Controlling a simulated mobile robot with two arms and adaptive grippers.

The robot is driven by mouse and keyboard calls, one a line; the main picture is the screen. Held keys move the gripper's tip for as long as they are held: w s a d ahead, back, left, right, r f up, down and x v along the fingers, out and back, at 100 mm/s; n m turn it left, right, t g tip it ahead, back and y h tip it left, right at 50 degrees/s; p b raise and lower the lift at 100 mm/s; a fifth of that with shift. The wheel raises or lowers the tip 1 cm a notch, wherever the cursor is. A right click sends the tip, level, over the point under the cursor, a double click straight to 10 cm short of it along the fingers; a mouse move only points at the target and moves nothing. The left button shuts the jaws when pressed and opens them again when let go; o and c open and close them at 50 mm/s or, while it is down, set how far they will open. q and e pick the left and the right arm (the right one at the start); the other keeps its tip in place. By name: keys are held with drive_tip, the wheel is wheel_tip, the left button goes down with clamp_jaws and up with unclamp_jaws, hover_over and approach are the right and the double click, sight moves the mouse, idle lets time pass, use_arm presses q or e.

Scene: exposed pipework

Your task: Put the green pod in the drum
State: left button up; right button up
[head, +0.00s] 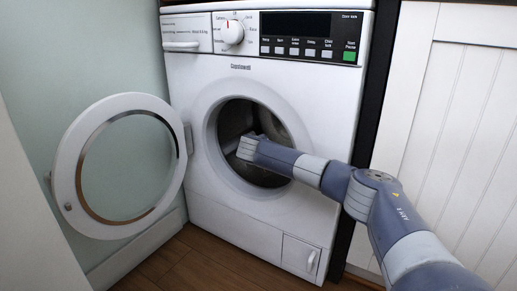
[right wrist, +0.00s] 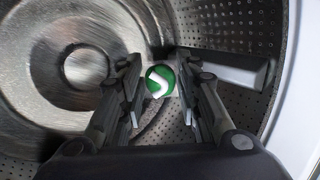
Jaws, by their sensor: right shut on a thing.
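The green pod (right wrist: 160,81), round with a white mark, shows between the fingertips of my right gripper (right wrist: 160,92) in the right wrist view. The gripper is shut on it. The perforated metal drum (right wrist: 230,36) surrounds the gripper and the pod, with its round back plate at the left. In the head view my right arm reaches through the washing machine's round opening into the drum (head: 234,114). The gripper and the pod are hidden there. My left gripper is in neither view.
The washing machine (head: 262,221) has its round door (head: 67,158) swung wide open to the left. The opening's white rim (head: 207,135) surrounds my arm. A drum paddle (right wrist: 235,66) juts out to the right of the fingers. A white panelled cabinet (head: 455,110) stands at the right.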

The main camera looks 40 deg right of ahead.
drive_tip(key=shift+w, duration=0.1)
drive_tip(key=o, duration=0.9)
drive_tip(key=v, duration=1.2)
idle(0.4)
